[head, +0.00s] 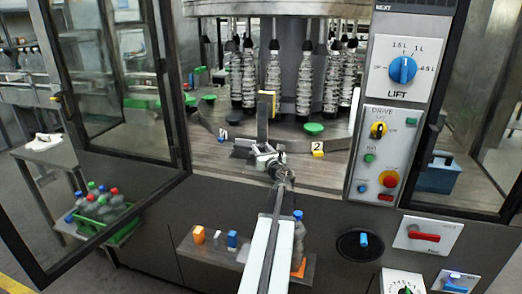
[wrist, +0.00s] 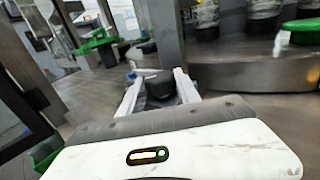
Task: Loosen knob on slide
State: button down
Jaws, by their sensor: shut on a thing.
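My gripper (head: 264,153) reaches through the open door to the front edge of the machine deck. In the wrist view, its two white fingers (wrist: 158,80) stand on either side of a dark, round-topped knob (wrist: 159,86) and are shut on it. In the head view the knob is hidden or too small to make out at the gripper. The slide under the knob is mostly covered by my gripper. An upright grey post (head: 263,122) with a yellow piece on top rises just behind the gripper.
A yellow block marked 2 (head: 317,153) sits right of the gripper. Clear bottles (head: 273,84) hang behind it. The control panel (head: 388,150) stands at right, the open glass door (head: 113,80) at left. A shelf below holds small orange and blue items (head: 232,239).

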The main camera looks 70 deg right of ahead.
jog(key=n+t+y, duration=0.2)
jog(key=d+n+t+y, duration=0.1)
jog(key=n+y, duration=0.1)
jog(key=y, duration=0.1)
jog(key=n+t+y, duration=0.2)
jog(key=y, duration=0.1)
jog(key=shift+s+d+t, duration=0.2)
jog(key=shift+s+t, duration=0.1)
jog(key=n+y, duration=0.3)
jog(key=y, duration=0.1)
jog(key=shift+d+t+y, duration=0.1)
jog(key=shift+t+y, duration=0.2)
jog(key=shift+t, duration=0.1)
jog(key=shift+n+y, duration=0.7)
jog(key=shift+y, duration=0.5)
jog(key=c, duration=0.9)
grip_release()
jog(key=shift+o, duration=0.2)
